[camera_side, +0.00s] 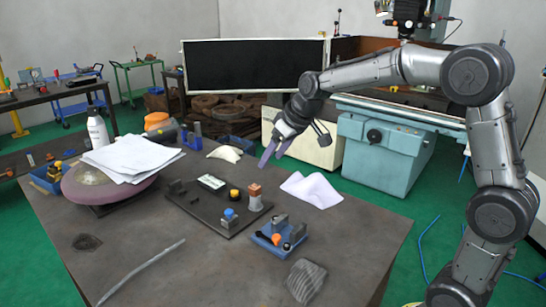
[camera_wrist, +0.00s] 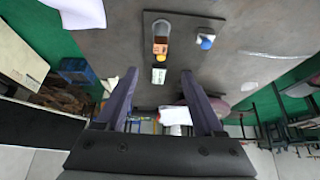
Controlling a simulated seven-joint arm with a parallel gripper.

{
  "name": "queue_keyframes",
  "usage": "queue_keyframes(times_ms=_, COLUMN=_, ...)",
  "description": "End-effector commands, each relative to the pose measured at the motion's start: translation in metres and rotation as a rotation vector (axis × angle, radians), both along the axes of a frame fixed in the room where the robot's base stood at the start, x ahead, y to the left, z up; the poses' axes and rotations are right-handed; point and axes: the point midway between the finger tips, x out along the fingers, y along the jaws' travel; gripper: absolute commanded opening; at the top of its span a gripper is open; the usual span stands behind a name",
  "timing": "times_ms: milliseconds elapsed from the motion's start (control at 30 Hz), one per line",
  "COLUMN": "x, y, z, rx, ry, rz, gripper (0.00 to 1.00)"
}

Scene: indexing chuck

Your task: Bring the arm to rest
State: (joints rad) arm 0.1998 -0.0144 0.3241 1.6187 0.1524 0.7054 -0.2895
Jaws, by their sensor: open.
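My gripper (camera_side: 271,160) is raised above the far right side of the table, its two purple fingers pointing down and left. In the wrist view the fingers (camera_wrist: 163,98) are spread apart with nothing held between them. The dark fixture plate (camera_side: 218,222) lies on the table below and apart from my gripper. It carries a grey post with an orange-brown block (camera_side: 254,189), a blue-topped part (camera_side: 229,214), and a small pale-labelled box (camera_side: 211,182). The plate also shows in the wrist view (camera_wrist: 181,57), with the orange-brown block (camera_wrist: 160,47) and blue part (camera_wrist: 205,41).
A blue tray (camera_side: 264,243) of small parts sits near the front right. A white cloth (camera_side: 312,189) lies below and right of my gripper. Papers (camera_side: 130,157) cover a round disc (camera_side: 82,188) at left. A rod (camera_side: 140,272) lies in front. A teal machine (camera_side: 385,155) stands behind.

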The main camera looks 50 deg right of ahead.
Motion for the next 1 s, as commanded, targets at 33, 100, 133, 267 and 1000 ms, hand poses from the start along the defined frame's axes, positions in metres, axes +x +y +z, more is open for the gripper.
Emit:
queue_keyframes(times_ms=33, x=0.0, y=0.0, z=0.0, rx=0.0, ry=0.0, rz=0.001, gripper=0.7)
queue_keyframes(times_ms=100, x=0.0, y=0.004, z=0.005, rx=-0.002, ry=-0.01, rz=0.008, gripper=0.7)
queue_keyframes(times_ms=133, x=0.0, y=0.006, z=0.01, rx=-0.004, ry=-0.021, rz=0.013, gripper=0.7)
queue_keyframes(times_ms=267, x=-0.019, y=0.023, z=0.048, rx=-0.02, ry=-0.096, rz=0.044, gripper=0.7)
queue_keyframes(times_ms=1000, x=-0.301, y=0.072, z=-0.014, rx=-0.01, ry=0.024, rz=0.021, gripper=0.7)
